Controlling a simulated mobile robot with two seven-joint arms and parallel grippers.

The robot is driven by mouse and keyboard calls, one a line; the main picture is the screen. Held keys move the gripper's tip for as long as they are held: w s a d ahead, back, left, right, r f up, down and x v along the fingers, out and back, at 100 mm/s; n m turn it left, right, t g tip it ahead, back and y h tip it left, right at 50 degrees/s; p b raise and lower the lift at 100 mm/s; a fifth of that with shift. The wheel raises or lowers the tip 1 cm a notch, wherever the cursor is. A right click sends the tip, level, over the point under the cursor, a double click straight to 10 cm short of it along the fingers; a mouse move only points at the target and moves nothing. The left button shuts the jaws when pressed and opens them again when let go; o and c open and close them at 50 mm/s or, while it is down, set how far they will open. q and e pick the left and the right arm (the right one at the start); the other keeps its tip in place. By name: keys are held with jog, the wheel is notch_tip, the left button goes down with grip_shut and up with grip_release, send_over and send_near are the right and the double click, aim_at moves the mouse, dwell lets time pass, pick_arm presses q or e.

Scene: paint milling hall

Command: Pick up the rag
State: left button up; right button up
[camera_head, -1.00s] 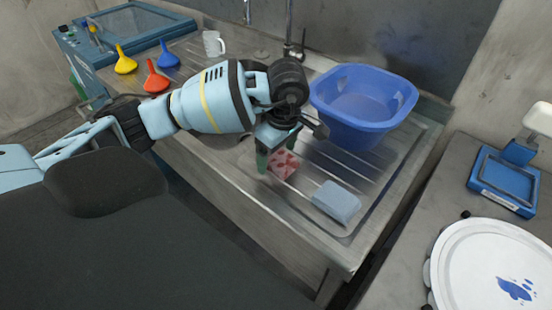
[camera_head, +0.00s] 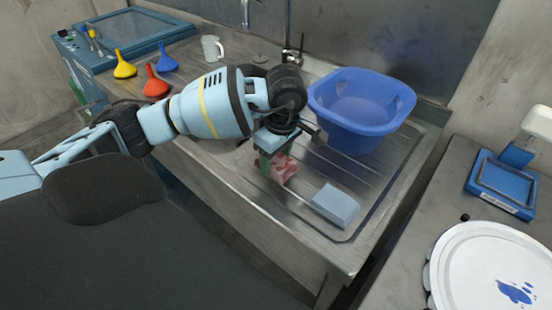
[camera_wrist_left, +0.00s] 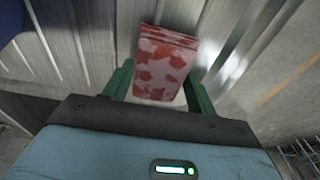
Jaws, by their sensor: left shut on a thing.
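In the left wrist view the folded rag (camera_wrist_left: 165,65) stands between the two green fingers (camera_wrist_left: 158,88). I cannot tell whether the rag is clear of the drainboard. My right gripper is not in view.
The blue basin (camera_head: 362,105) stands close behind and right of the gripper. The pale blue block (camera_head: 335,205) lies to the front right. Funnels, including a red one (camera_head: 155,84), and a white mug (camera_head: 212,48) are farther left. The drainboard (camera_head: 300,222) is bare in front.

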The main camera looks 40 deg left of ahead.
aim_at(272, 163)
pick_arm(q)
jog(key=r, duration=0.1)
jog(key=s+r, duration=0.1)
jog(key=r, duration=0.1)
jog(key=shift+d+r, duration=0.1)
jog(key=shift+r, duration=0.05)
jog(key=s+d+r+b, duration=0.1)
jog(key=s+d, duration=0.1)
jog(key=s, duration=1.2)
jog(key=shift+s+d+r, duration=0.25)
jog(key=shift+s+d, duration=0.05)
jog(key=shift+s, duration=0.1)
jog(key=o, duration=0.4)
jog(key=shift+c, duration=1.5)
